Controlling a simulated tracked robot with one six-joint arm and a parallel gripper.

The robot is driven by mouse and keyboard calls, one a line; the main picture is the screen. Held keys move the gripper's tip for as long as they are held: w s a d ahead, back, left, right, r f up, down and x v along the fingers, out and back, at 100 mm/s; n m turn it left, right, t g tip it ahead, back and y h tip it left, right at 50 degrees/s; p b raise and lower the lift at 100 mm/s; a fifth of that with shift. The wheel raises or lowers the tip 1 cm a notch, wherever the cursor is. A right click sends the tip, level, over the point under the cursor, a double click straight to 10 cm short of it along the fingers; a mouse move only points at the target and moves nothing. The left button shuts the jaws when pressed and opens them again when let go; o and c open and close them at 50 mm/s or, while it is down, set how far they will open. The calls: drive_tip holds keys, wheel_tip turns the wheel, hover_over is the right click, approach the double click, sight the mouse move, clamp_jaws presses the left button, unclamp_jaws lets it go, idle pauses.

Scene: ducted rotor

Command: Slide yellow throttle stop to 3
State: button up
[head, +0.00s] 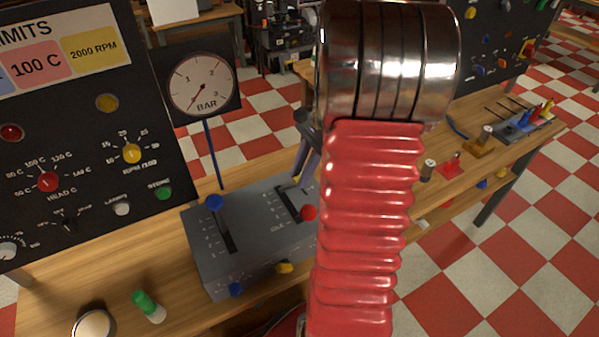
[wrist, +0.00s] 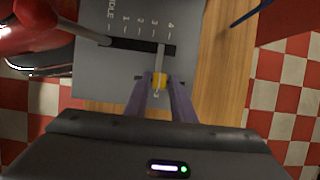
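The yellow throttle stop (wrist: 159,80) is a small yellow block at the edge of the grey lever box (wrist: 95,75). A thin metal bar crosses it and reaches over the slot, between marks 3 and 4 and nearer 3. My gripper (wrist: 160,79) has its two purple fingers on either side of the stop and looks shut on it. In the head view my gripper (head: 298,180) is at the far end of the right slot, and a bit of the yellow stop (head: 296,179) shows there. The red-knobbed throttle lever (wrist: 36,12) stands at the IDLE end.
In the head view, a blue-knobbed lever (head: 215,202) stands at the left slot. A blue knob (head: 236,290) and a yellow knob (head: 285,267) are on the box front. A pressure gauge (head: 200,84) stands behind. My red arm hides the box's right side.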

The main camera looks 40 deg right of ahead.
drive_tip(key=o, duration=0.3)
drive_tip(key=shift+r, duration=0.1)
drive_tip(key=v, duration=1.3)
drive_tip(key=shift+d+r, duration=0.15)
drive_tip(key=shift+d, duration=0.05)
drive_tip(key=shift+s, duration=0.1)
